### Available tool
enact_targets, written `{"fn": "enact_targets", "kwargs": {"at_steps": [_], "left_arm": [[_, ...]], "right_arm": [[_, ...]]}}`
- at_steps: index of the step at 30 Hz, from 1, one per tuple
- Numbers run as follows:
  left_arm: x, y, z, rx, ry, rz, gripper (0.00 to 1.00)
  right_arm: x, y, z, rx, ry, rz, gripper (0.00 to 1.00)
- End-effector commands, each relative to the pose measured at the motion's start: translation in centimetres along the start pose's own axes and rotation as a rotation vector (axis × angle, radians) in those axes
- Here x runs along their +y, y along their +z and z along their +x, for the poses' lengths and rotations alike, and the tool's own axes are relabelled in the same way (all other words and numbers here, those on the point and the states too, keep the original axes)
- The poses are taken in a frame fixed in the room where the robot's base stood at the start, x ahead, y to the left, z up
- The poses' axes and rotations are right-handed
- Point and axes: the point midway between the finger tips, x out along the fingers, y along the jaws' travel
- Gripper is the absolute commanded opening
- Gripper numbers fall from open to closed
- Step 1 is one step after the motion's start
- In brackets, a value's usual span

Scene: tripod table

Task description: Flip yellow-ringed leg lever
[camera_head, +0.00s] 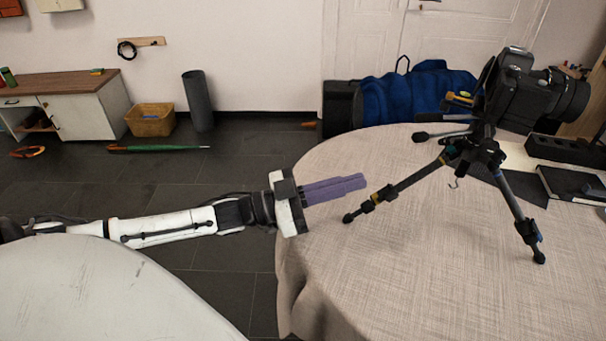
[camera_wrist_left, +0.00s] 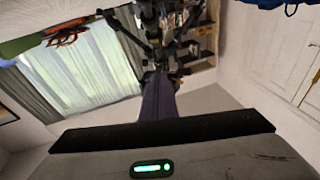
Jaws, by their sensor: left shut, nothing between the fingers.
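A black tripod (camera_head: 487,150) with a camera (camera_head: 535,90) on top stands on the cloth-covered table (camera_head: 400,270). Its left leg carries a yellow ring (camera_head: 375,197) beside a dark lever clamp (camera_head: 367,206), low near the foot. Whether the lever is open or closed is too small to tell. My left gripper (camera_head: 364,182) is shut and empty, its purple fingers together, pointing right, just left of the yellow-ringed leg, with a small gap seen from the head. In the left wrist view the shut fingers (camera_wrist_left: 158,98) point toward the dark tripod legs (camera_wrist_left: 150,30). My right gripper is out of view.
A blue bag (camera_head: 415,95) stands behind the table. A black box (camera_head: 565,150) and a dark case (camera_head: 572,185) lie at the table's right. The table's front is clear. A white rounded surface (camera_head: 90,295) fills the lower left.

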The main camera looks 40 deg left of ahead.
Motion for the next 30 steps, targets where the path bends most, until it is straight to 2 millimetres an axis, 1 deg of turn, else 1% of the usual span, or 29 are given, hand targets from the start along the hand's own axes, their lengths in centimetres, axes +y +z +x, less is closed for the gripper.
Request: {"fn": "enact_targets", "kwargs": {"at_steps": [1, 3, 6, 9, 13, 18, 30], "left_arm": [[0.0, 0.3, -1.1, -0.007, -0.001, -0.004, 0.00], [0.0, 0.8, -2.8, -0.008, -0.002, -0.004, 0.00], [0.0, 1.3, -5.0, -0.007, -0.002, -0.003, 0.00], [0.0, 1.7, -6.9, -0.005, -0.001, -0.003, 0.00], [0.0, 2.0, -8.6, -0.003, -0.001, -0.001, 0.00], [0.0, 2.1, -9.7, 0.000, 0.000, 0.000, 0.00], [0.0, 2.1, -9.8, 0.000, 0.000, 0.000, 0.00]], "right_arm": [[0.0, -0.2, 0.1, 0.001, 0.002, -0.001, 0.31], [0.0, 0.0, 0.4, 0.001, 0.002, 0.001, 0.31], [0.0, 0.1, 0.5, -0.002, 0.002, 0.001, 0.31], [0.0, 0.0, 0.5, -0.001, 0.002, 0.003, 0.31], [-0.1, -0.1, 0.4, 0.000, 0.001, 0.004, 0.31], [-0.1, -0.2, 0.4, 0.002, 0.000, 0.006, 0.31], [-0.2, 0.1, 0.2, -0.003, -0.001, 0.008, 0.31]]}}
